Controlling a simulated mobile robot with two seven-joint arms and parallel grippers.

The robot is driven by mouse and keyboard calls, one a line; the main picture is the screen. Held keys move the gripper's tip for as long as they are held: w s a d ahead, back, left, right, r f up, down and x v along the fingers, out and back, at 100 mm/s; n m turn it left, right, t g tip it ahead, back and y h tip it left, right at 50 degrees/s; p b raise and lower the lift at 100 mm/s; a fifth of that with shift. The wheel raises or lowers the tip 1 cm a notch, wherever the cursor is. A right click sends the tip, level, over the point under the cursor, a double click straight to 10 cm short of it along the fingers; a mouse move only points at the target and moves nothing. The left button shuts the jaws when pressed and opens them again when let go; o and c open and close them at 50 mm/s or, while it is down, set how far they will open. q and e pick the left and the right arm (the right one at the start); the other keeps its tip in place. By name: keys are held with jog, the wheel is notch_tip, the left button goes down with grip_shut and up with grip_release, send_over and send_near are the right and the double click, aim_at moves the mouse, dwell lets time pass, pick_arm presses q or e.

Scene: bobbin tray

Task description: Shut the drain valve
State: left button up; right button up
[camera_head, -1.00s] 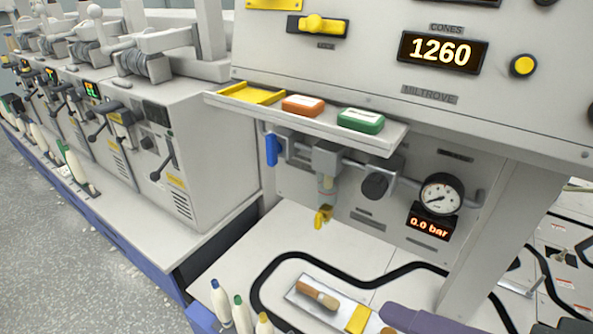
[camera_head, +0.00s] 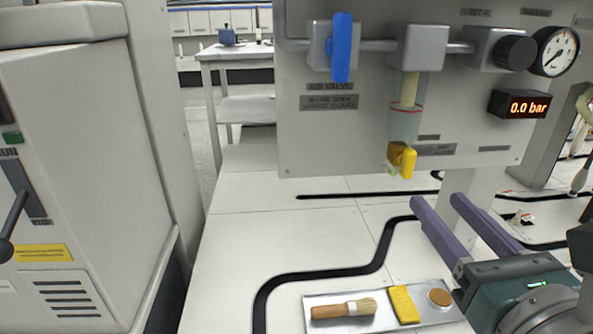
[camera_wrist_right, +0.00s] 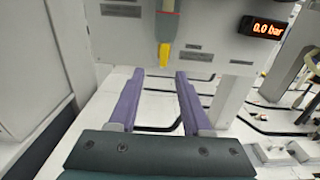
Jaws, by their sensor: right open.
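The drain valve has a yellow handle (camera_head: 403,161) at the bottom of the clear filter bowl (camera_head: 404,122) on the grey panel. The handle hangs roughly downward, slightly tilted. It also shows in the right wrist view (camera_wrist_right: 164,55), ahead of and between the two fingers. My right gripper (camera_head: 437,204) is open and empty, below and to the right of the handle and apart from it. Its purple fingers also show in the right wrist view (camera_wrist_right: 155,77). My left gripper is in neither current view.
A blue valve handle (camera_head: 341,47) points down at the upper left of the panel. A gauge (camera_head: 555,51) and a "0.0 bar" display (camera_head: 521,104) are at the right. The white worktop under the panel is mostly clear.

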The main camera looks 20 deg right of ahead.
aim_at(412, 163)
jog(key=x, duration=0.6)
jog(key=d+x, duration=0.1)
jog(key=x, duration=0.2)
jog(key=shift+w+r, duration=0.15)
jog(key=shift+w, duration=0.1)
grip_shut()
